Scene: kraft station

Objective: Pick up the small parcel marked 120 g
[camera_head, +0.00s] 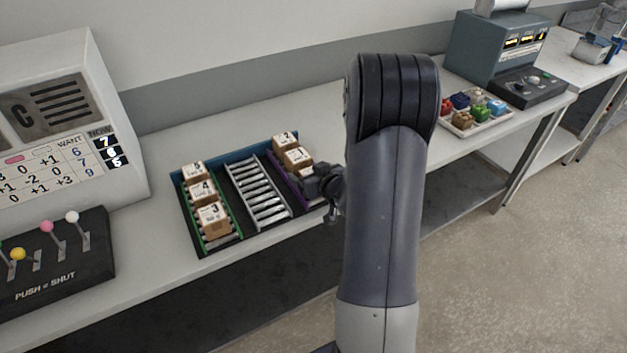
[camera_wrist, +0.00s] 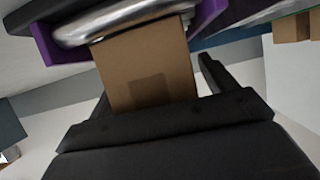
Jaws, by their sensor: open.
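Small brown parcels with white numbered labels lie in the sorting rack (camera_head: 195,240). The green lane holds three parcels: a rear one (camera_head: 194,171), a middle one marked 4 (camera_head: 202,191) and a front one marked 3 (camera_head: 213,218). The purple lane shows a rear parcel (camera_head: 285,143) and a second parcel (camera_head: 298,159). The weight print is too small to read, so I cannot tell which is 120 g. My gripper (camera_head: 316,181) is at the purple lane's front, partly hidden by my arm. In the wrist view my open gripper (camera_wrist: 155,85) has a brown parcel (camera_wrist: 150,62) between its fingers.
The middle lane (camera_head: 262,190) shows bare silver rollers. A console with coloured levers (camera_head: 55,255) and a display board (camera_head: 60,140) stand left. A tray of small coloured items (camera_head: 477,112) and a teal machine (camera_head: 500,50) stand right. Clear white tabletop lies behind the rack.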

